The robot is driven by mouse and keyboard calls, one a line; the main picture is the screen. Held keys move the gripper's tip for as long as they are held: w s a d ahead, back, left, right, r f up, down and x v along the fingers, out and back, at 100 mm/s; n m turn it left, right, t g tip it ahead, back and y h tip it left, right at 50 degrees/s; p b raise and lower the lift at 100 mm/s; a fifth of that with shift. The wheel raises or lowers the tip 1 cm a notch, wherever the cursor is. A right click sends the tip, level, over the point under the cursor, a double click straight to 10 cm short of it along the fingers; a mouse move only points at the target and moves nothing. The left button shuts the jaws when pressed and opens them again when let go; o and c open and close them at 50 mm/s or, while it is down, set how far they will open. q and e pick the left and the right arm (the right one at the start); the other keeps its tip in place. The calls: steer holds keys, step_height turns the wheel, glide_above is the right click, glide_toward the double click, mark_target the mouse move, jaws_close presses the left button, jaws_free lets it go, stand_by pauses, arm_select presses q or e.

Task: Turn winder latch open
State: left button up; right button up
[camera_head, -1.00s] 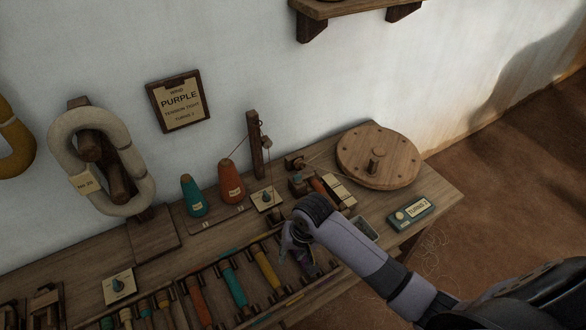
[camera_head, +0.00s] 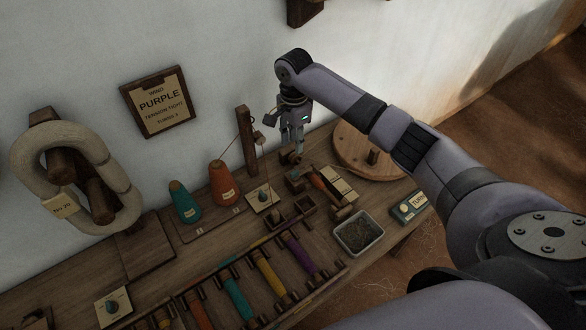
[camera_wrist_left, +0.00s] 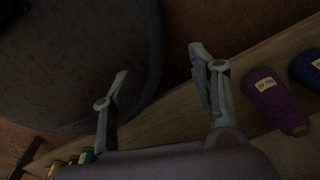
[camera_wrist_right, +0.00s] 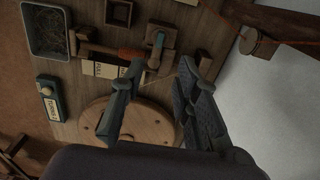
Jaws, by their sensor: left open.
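The winder (camera_head: 298,178) is a small wooden block with an orange and wooden spindle on the bench, beside the round wooden wheel (camera_head: 352,158). In the right wrist view, a small teal lever (camera_wrist_right: 157,48), which looks like the latch, stands on the winder block (camera_wrist_right: 162,33). My right gripper (camera_head: 291,148) hangs fingers down above the winder, apart from it. In the right wrist view its fingers (camera_wrist_right: 162,68) are spread and empty, close to the teal lever in the picture. My left gripper (camera_wrist_left: 158,68) is open and empty in its wrist view, outside the head view.
A post (camera_head: 247,150) with thread stands left of the right gripper, near orange (camera_head: 222,182) and teal (camera_head: 184,202) cones. A grey tray (camera_head: 360,247) and a rack of coloured bobbins (camera_head: 237,292) lie in front. A purple cone (camera_wrist_left: 274,105) shows in the left wrist view.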

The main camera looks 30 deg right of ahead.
mark_target(293, 172)
step_height(293, 172, down, 13)
steer(key=shift+f, duration=0.15)
steer(key=shift+c, duration=0.3)
jaws_close()
stand_by(0.4)
